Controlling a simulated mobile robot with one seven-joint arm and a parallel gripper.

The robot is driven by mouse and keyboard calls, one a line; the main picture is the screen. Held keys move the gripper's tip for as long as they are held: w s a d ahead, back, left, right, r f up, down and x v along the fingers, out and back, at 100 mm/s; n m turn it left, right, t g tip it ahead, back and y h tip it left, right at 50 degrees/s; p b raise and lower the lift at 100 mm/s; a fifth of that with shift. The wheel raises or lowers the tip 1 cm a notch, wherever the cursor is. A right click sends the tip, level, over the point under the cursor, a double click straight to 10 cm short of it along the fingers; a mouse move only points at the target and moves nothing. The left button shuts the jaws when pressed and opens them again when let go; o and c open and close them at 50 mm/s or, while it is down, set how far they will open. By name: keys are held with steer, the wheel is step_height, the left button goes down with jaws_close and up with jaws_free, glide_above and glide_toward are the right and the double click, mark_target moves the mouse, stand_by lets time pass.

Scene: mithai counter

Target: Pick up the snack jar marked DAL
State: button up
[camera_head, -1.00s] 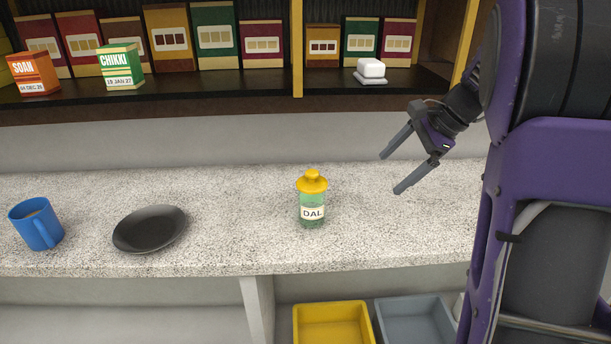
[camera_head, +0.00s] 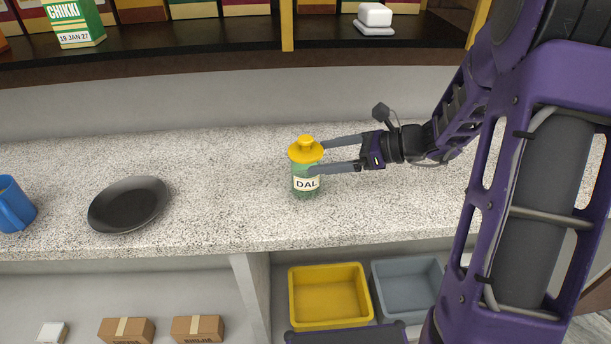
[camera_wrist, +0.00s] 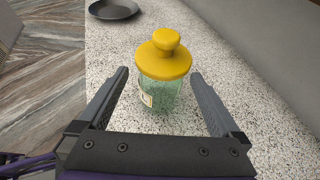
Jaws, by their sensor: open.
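The snack jar marked DAL (camera_head: 306,184) stands upright on the speckled counter. It is green and see-through, with a yellow lid and knob and a white label. My gripper (camera_head: 315,159) is open and reaches in from the right at the jar's upper part, below the lid. In the wrist view the jar (camera_wrist: 162,92) stands between my two open fingers (camera_wrist: 160,78), with a visible gap on each side. The lower part of its label is partly turned away there.
A black plate (camera_head: 130,205) and a blue mug (camera_head: 12,205) stand to the left on the counter. A shelf with boxes, including a green CHIKKI box (camera_head: 75,22), runs behind. Yellow (camera_head: 329,296) and grey (camera_head: 408,288) bins sit below. The counter between plate and jar is clear.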

mark_target(293, 162)
steer(key=x, duration=0.3)
steer(key=shift+w+a+f, duration=0.1)
steer(key=shift+f+b+x, duration=0.15)
steer(key=shift+x, duration=1.2)
steer(key=shift+f+b+x, duration=0.15)
steer(key=shift+x, duration=1.2)
steer(key=shift+d+r, duration=0.1)
steer(key=shift+d, duration=0.1)
jaws_close()
